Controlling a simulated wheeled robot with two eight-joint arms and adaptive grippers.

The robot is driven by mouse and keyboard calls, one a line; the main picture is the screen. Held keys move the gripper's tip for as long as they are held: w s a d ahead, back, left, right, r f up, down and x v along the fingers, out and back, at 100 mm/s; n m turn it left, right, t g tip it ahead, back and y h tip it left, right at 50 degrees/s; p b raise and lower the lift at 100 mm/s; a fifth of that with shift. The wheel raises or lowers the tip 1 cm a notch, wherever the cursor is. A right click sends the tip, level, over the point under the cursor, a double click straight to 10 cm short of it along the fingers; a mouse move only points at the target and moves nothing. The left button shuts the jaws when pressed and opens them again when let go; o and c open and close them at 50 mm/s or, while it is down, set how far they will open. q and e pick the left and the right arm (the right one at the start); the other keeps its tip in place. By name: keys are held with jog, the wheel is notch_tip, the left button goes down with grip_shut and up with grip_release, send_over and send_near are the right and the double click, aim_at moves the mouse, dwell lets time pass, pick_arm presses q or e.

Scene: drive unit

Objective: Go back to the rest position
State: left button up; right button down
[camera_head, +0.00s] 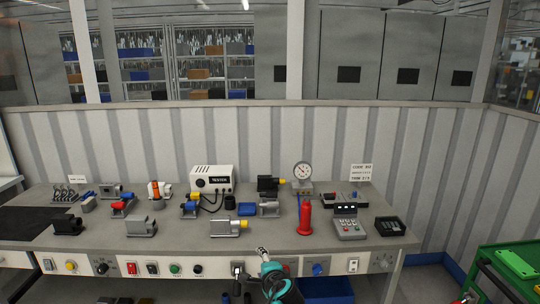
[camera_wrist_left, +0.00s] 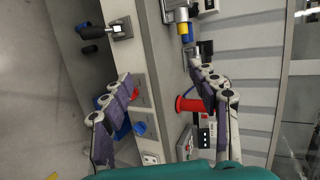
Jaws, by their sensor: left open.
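My left gripper (camera_head: 262,252) is at the front edge of the workbench (camera_head: 170,243) in the head view, on a teal wrist that comes in from the bottom. In the left wrist view its two fingers (camera_wrist_left: 160,78) are spread wide apart with nothing held between them. The bench edge and its front panel show between and beyond the fingers.
A red bottle-shaped tool (camera_head: 304,217) stands right of my gripper, near a grey keypad unit (camera_head: 348,228). A white tester box (camera_head: 211,179) stands behind. A green cart (camera_head: 508,268) is at right.

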pick_arm(q)
jog(key=s+a+r+n+g+h, duration=0.15)
jog(key=s+a+n, duration=0.25)
jog(key=s+a, duration=0.4)
jog(key=s+a+r+n+g, duration=0.1)
jog(key=s+a+n+g, duration=0.1)
jog(key=s+a+n, duration=0.6)
jog(key=s+f+n+g+h, duration=0.1)
jog(key=s+f, duration=0.1)
jog(key=s, duration=0.6)
jog(key=s+f+n+g+h, duration=0.1)
jog(key=s+f+n, duration=0.1)
jog(key=s, duration=0.7)
jog(key=shift+s+d+f, duration=0.25)
jog(key=shift+s+d, duration=0.05)
jog(key=shift+d, duration=0.15)
